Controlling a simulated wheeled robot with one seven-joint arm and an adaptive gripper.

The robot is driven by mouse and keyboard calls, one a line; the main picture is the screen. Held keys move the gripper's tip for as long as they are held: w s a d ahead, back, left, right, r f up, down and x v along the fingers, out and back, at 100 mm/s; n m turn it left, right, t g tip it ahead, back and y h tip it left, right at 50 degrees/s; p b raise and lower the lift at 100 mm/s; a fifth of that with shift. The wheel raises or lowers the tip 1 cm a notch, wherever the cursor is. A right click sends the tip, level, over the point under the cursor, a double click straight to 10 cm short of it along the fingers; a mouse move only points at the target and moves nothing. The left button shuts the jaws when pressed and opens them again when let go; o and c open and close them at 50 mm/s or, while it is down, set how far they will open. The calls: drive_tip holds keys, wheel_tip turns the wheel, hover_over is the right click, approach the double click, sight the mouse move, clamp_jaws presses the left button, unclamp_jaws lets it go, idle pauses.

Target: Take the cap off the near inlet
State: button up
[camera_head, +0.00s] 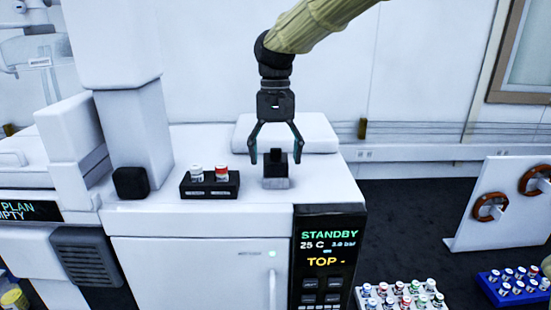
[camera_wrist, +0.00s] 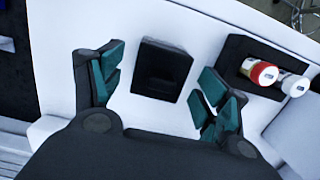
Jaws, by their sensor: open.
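A black cap-like block (camera_head: 275,160) stands on a small grey base (camera_head: 276,183) on top of the white instrument, and I take it to be the capped inlet. It looks upright. In the wrist view it shows as a black square (camera_wrist: 162,66) between my fingers. My gripper (camera_head: 275,152) points down over it, open, with one finger on each side. I see gaps between the fingers and the block in the wrist view, and nothing is held. I cannot tell cap from inlet body clearly, and no second inlet shows.
A black holder (camera_head: 210,195) with a white-capped vial (camera_head: 196,173) and a red-capped vial (camera_head: 222,173) stands left of the block. A white raised panel (camera_head: 318,135) lies behind. The display (camera_head: 328,248) reads STANDBY, TOP. Vial racks (camera_head: 403,307) are at lower right.

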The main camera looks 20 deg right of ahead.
drive_tip(key=shift+f, duration=0.15)
drive_tip(key=shift+s, duration=0.25)
drive_tip(key=shift+w, duration=0.1)
drive_tip(key=c, duration=1)
drive_tip(key=shift+c, duration=0.2)
